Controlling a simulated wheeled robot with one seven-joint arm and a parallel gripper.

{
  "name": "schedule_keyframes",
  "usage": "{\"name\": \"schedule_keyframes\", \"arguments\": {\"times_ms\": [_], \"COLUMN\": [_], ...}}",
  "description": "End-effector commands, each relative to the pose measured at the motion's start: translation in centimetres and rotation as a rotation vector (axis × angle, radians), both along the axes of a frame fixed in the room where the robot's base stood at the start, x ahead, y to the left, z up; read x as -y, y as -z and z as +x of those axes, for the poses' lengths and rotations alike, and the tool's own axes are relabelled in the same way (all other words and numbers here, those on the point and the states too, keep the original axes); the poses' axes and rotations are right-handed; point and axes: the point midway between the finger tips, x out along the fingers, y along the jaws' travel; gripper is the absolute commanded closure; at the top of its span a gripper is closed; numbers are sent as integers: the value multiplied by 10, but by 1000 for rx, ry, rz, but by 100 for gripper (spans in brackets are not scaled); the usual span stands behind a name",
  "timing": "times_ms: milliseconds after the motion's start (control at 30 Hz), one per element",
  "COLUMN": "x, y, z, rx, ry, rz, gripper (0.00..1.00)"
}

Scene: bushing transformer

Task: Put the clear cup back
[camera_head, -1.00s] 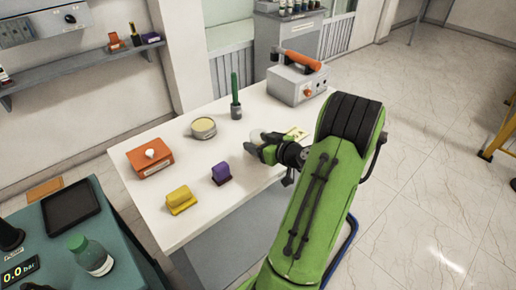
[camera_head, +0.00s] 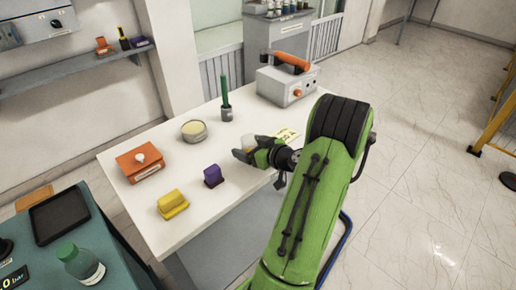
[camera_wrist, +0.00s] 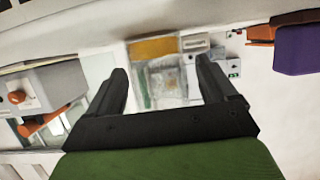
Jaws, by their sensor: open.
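The clear cup (camera_head: 262,140) shows as a small pale, see-through shape at my gripper on the white table, partly hidden by the fingers. My gripper (camera_head: 247,149) reaches in low over the table from the right. In the wrist view, a see-through shape with a yellow-orange band, seemingly the clear cup (camera_wrist: 165,82), lies between the two dark fingertips of my gripper (camera_wrist: 162,72). The fingers are apart. I cannot tell whether either one touches the cup.
On the white table (camera_head: 215,190) are a purple block (camera_head: 213,176), yellow block (camera_head: 172,204), orange box (camera_head: 140,162), round bowl (camera_head: 194,131), green-handled tool (camera_head: 226,103) and grey device (camera_head: 288,84). A teal bench (camera_head: 115,262) stands at the left.

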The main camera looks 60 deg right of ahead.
Motion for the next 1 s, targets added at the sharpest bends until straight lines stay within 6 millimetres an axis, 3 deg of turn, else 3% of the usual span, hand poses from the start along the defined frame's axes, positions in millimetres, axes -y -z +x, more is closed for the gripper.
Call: {"name": "schedule_keyframes", "arguments": {"times_ms": [400, 600, 767, 833, 933, 1000], "x": [-19, -24, -26, -36, -78, -120], "y": [-36, -43, -43, -45, -48, -49], "z": [-93, -110, -109, -98, -62, -39], "rx": [0, 0, -2, -23, -124, -236], "ry": [6, 2, -4, -44, -179, -284], "rz": [-1, 0, 1, 10, 51, 84], "gripper": [15, 15, 15, 15, 15, 15]}}
